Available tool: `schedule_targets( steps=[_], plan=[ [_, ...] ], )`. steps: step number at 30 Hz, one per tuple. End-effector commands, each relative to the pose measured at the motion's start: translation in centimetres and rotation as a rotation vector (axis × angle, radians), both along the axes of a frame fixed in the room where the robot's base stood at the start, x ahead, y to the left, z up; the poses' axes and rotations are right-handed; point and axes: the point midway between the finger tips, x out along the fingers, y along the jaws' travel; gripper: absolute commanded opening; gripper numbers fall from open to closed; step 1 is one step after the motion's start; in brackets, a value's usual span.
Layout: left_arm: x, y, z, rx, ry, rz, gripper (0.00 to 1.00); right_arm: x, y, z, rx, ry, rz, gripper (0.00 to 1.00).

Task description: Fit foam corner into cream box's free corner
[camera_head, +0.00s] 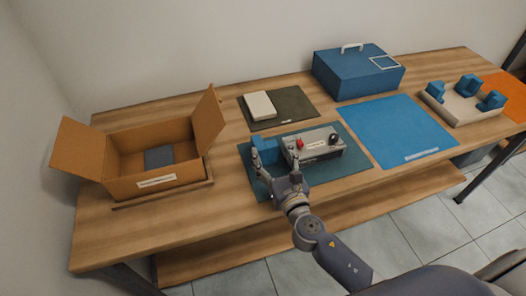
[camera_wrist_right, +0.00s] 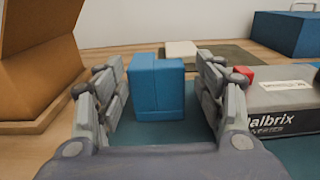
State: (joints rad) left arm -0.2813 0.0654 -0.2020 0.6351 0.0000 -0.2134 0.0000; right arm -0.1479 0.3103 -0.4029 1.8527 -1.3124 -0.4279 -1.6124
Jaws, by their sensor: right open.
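A blue foam corner (camera_head: 264,148) stands on the dark teal mat, left of a grey device. It also shows in the wrist view (camera_wrist_right: 159,88), upright between my fingers with a gap on each side. My right gripper (camera_head: 273,158) is open around or just in front of it; it also shows in the wrist view (camera_wrist_right: 160,75). The shallow cream box (camera_head: 458,113) sits at the table's right end. Blue foam pieces (camera_head: 467,85) stand in its left, back and right corners; its front corner looks bare. My left gripper is not in view.
The grey device (camera_head: 315,148) with a red button stands right beside the foam corner. An open cardboard box (camera_head: 155,180) is at the left. A blue case (camera_head: 358,72) and a cream block (camera_head: 260,105) are at the back. The blue mat (camera_head: 395,130) is clear.

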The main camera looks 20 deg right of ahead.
Motion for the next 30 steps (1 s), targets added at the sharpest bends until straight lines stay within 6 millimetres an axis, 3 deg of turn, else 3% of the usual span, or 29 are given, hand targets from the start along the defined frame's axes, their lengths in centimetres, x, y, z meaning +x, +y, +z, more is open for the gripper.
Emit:
schedule_targets(
  steps=[4, 12, 21, 22, 25, 30],
  plan=[
    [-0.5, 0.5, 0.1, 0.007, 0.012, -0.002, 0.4, 1.2, 0.2, 0.0, 0.002, 0.0, -0.001, 0.63],
    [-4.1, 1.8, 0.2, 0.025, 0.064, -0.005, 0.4, 4.9, 0.5, -0.2, 0.001, 0.0, -0.001, 0.63],
    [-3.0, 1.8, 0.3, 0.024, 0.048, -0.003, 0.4, 5.5, 0.5, -0.3, 0.001, 0.001, 0.0, 0.63],
    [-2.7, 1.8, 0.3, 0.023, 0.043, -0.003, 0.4, 5.5, 0.5, -0.3, 0.001, 0.001, 0.0, 0.61],
    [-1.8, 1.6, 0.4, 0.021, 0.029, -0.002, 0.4, 5.5, 0.5, -0.3, 0.001, 0.001, 0.0, 0.4],
    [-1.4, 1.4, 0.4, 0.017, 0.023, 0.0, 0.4, 5.5, 0.5, -0.3, 0.001, 0.001, 0.0, 0.37]
  ],
)
